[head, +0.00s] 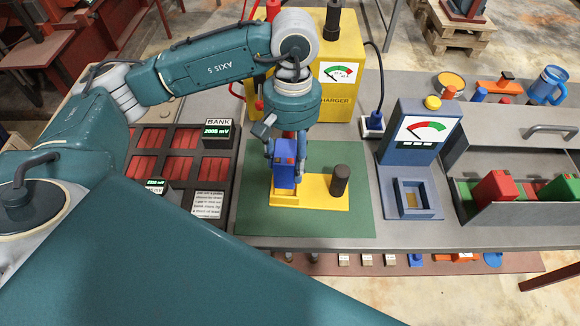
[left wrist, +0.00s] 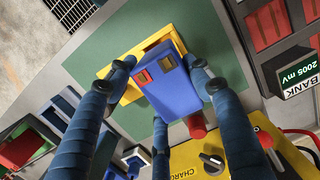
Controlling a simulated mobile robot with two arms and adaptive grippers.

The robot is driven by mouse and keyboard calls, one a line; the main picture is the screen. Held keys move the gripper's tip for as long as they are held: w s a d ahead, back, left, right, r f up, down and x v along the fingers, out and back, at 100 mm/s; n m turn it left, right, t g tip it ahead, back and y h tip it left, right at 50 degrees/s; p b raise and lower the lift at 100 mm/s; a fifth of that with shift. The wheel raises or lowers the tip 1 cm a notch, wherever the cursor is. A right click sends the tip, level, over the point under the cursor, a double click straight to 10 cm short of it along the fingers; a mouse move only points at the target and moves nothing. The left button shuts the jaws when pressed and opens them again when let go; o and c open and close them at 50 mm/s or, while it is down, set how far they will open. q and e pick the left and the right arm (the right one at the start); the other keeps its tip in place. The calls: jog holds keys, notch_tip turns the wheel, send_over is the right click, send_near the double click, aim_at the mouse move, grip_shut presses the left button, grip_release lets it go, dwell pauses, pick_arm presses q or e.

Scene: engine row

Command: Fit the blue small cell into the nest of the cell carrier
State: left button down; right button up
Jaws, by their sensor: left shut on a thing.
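The blue small cell (head: 284,172) is upright between the fingers of my left gripper (head: 287,152), which is shut on it. It is directly over the nest end of the yellow cell carrier (head: 316,190), and its lower end is at the nest's low walls. I cannot tell whether it is fully seated. In the left wrist view the blue cell (left wrist: 168,85) shows its top with two small terminal patches, a finger on each side, and the yellow carrier (left wrist: 118,68) behind it. My right gripper is not in view.
The carrier lies on a green mat (head: 355,215) and has a dark knob (head: 340,180) at its right end. A yellow charger (head: 335,70) stands behind, a blue meter stand (head: 420,135) right, a dark bank tray (head: 150,140) left. A grey box (head: 520,205) holds red and green cells.

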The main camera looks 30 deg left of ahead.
pick_arm(q)
jog(key=shift+d+f, duration=0.1)
jog(key=shift+f, duration=0.35)
notch_tip(320, 180, down, 4)
jog(key=shift+r+p, duration=0.1)
jog(key=shift+p, duration=0.4)
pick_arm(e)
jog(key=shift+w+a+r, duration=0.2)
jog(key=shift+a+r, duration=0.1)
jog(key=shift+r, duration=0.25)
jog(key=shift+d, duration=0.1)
pick_arm(q)
jog(key=c, duration=0.8)
grip_release()
jog(key=shift+o, duration=0.2)
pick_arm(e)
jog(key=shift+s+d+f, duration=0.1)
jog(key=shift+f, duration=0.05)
